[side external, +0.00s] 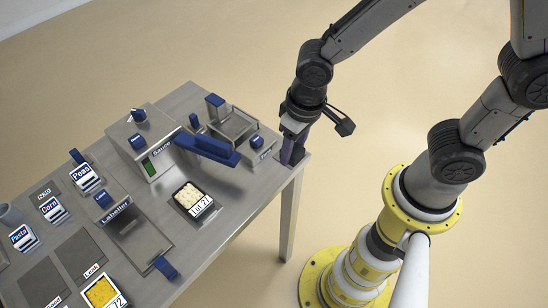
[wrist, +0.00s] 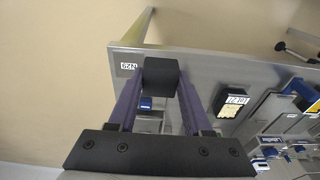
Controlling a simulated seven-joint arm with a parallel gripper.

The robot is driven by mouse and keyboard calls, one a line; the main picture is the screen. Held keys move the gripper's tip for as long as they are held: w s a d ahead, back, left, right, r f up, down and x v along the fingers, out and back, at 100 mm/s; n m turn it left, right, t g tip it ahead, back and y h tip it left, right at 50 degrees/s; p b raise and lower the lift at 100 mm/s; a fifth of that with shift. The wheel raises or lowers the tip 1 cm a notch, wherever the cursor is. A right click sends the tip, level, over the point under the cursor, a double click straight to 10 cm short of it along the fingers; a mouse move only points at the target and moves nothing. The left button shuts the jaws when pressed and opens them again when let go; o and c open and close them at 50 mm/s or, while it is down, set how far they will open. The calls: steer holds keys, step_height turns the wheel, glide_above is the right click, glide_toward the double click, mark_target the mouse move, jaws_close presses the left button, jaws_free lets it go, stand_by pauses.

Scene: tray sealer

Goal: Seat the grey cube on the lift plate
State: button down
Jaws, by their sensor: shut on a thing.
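The dark grey cube (wrist: 161,77) is between the purple fingertips of my gripper (wrist: 158,88) in the wrist view. My gripper is shut on it. In the side view my gripper (side external: 294,150) points down at the right end of the steel table, and the cube cannot be made out there. The lift plate is not clearly identifiable; a grey framed platform (side external: 234,124) with blue parts stands just left of my gripper in the side view. I cannot tell the cube's height above the table.
The steel table (side external: 205,262) has a sauce machine (side external: 150,148) with a long blue handle (side external: 207,148), a labeller (side external: 132,228) and a filled black tray (side external: 193,201) marked Lot 21. A small white label (wrist: 128,66) lies near the table edge beside the cube in the wrist view.

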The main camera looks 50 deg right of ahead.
steer(key=s+d+r, duration=0.3)
steer(key=s, duration=0.5)
steer(key=shift+n, duration=0.6)
steer(key=w+a+r, duration=0.1)
steer(key=w, duration=0.1)
steer(key=w+a+r, duration=0.1)
steer(key=w+r, duration=0.1)
steer(key=w, duration=0.1)
steer(key=w+r, duration=0.1)
steer(key=w, duration=0.2)
steer(key=shift+a+r, duration=0.4)
steer(key=w+a+r, duration=0.1)
steer(key=w+r, duration=0.1)
steer(key=w, duration=0.8)
steer(key=m, duration=0.1)
glide_above(232, 125)
step_height(232, 125, down, 7)
steer(key=shift+s+f, duration=0.15)
steer(key=shift+f, duration=1.8)
steer(key=shift+s+f, duration=0.15)
steer(key=shift+f, duration=1.75)
steer(key=shift+f, duration=0.2)
